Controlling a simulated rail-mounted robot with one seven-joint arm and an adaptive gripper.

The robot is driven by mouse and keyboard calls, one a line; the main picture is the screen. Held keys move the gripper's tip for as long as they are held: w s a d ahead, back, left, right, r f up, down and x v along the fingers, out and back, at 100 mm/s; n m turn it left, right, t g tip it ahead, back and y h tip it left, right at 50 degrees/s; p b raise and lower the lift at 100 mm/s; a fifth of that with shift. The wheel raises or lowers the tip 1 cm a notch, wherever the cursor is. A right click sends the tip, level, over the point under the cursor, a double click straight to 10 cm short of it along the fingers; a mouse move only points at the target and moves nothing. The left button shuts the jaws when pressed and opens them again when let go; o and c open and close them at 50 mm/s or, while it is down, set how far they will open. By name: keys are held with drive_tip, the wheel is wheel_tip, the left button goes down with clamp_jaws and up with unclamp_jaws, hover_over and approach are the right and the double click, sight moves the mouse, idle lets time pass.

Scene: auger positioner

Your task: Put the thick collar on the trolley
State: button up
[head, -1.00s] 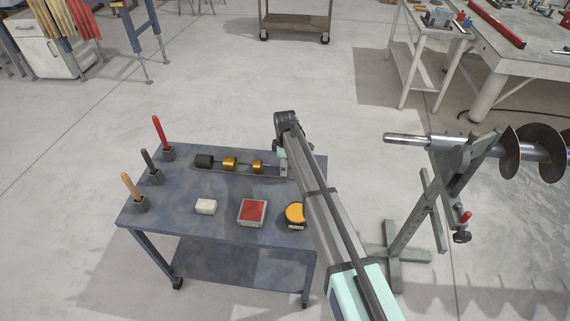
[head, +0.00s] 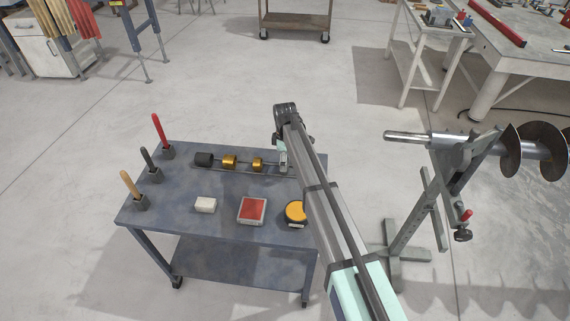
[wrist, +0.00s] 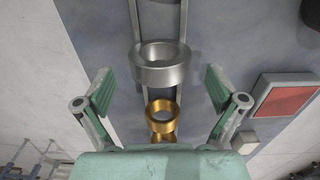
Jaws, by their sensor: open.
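A wide silver collar (wrist: 163,76) lies ahead between my fingers in the wrist view, apart from both. It looks like the thickest ring there, but I cannot be sure it is the thick collar. A brass collar (wrist: 154,107) and a second one, mostly hidden by my gripper's body, line up below it. In the head view, two brass collars (head: 229,161) and a black cylinder (head: 204,159) lie in a row on a rack on the blue-grey wheeled table (head: 180,190). My gripper (wrist: 158,80) is open and empty, over the rack's right end.
A white block (head: 205,205), a red-topped box (head: 251,210) and a yellow disc (head: 296,211) sit along the table's front. Several handled tools, including a red one (head: 159,132), stand at its left. An auger shaft (head: 410,136) on a stand is at right. A brown cart (head: 296,20) stands far back.

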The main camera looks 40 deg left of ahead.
wheel_tip(320, 180, up, 10)
drive_tip(key=b, duration=0.2)
drive_tip(key=shift+f, duration=0.1)
idle(0.3)
